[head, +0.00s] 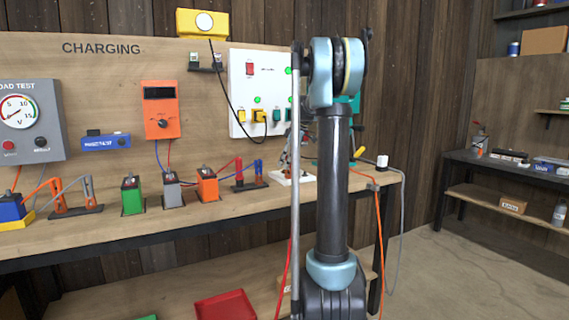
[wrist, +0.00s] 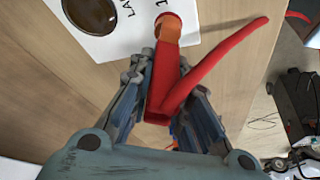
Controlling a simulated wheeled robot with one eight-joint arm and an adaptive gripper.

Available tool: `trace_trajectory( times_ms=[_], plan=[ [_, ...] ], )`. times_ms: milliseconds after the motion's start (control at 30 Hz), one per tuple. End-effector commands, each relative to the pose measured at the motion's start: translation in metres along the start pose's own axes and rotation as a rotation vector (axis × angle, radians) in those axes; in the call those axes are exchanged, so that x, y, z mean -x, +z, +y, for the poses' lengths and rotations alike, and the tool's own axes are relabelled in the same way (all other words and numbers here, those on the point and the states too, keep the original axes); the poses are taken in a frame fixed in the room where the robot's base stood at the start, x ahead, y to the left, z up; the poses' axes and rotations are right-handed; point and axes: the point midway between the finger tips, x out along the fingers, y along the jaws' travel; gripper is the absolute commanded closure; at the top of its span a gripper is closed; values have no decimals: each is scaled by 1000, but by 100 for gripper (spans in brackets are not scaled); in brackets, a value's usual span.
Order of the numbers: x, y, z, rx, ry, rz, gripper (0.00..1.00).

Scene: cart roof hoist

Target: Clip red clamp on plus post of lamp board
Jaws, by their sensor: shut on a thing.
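In the wrist view my gripper (wrist: 163,64) is shut on a red clamp (wrist: 160,95). Its orange jaw end (wrist: 168,28) points away from me, over the edge of the white lamp board (wrist: 108,43). One red handle slants out to the upper right. A dark round lamp (wrist: 92,10) is on the board's left part. I cannot see the plus post, and I cannot tell whether the jaws touch anything. In the head view the lamp board (head: 281,177) lies at the bench's right end. My arm hides most of the gripper and clamp there.
A rack of red and blue clamps (head: 250,184) stands left of the lamp board. Green, grey and orange batteries (head: 207,187) stand farther left. A white switch panel (head: 240,98) is on the back wall. An orange cable (head: 379,240) hangs by the bench's right end.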

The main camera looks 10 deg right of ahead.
Motion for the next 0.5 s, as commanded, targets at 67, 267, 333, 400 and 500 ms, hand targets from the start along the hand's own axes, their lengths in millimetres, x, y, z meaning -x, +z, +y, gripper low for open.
trace_trajectory(
  times_ms=[67,267,333,400,500],
  plan=[
    [-2,1,0,0,0,0,100],
    [-3,1,0,0,0,0,59],
    [-3,1,0,0,0,0,59],
    [-3,1,0,0,0,0,59],
    [-3,1,0,0,0,0,59]
  ],
)
